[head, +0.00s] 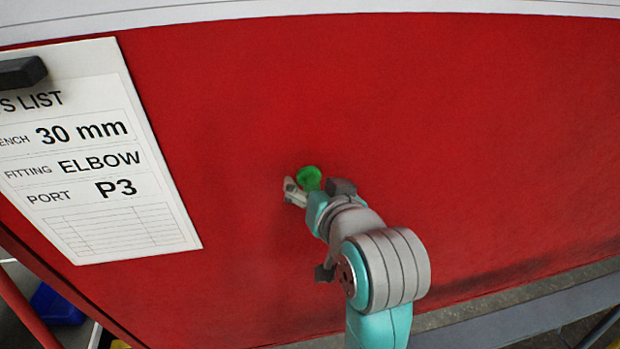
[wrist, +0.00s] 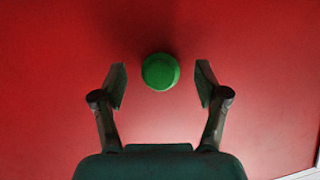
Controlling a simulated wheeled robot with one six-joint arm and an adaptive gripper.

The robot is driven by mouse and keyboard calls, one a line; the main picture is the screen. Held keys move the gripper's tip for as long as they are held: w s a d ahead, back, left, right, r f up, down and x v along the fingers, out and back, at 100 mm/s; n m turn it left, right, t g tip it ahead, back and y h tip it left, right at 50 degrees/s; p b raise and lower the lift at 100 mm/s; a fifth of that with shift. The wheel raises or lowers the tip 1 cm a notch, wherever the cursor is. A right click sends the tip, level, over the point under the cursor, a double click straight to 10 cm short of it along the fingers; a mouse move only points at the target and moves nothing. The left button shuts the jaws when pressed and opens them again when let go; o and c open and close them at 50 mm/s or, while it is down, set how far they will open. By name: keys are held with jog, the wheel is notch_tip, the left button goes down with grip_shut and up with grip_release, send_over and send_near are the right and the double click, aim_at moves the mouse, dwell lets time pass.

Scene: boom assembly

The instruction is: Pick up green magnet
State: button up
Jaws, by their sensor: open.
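The green magnet (head: 309,177) is a small round knob on the red panel in the head view, partly hidden by my gripper. In the wrist view the magnet (wrist: 160,71) shows as a green disc between the tips of my open fingers, with a gap on each side. My gripper (wrist: 161,85) is open and empty. In the head view my gripper (head: 303,190) is right at the magnet, just below it in the picture. I cannot tell the exact depth between the fingertips and the panel.
The red panel (head: 420,110) is broad and bare around the magnet. A white parts list sheet (head: 110,215) hangs at the left, with a black block (head: 22,71) at its top. Grey rails (head: 520,315) run below the panel at the lower right.

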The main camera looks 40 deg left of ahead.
jog(key=shift+w+a, duration=0.15)
jog(key=c, duration=1.2)
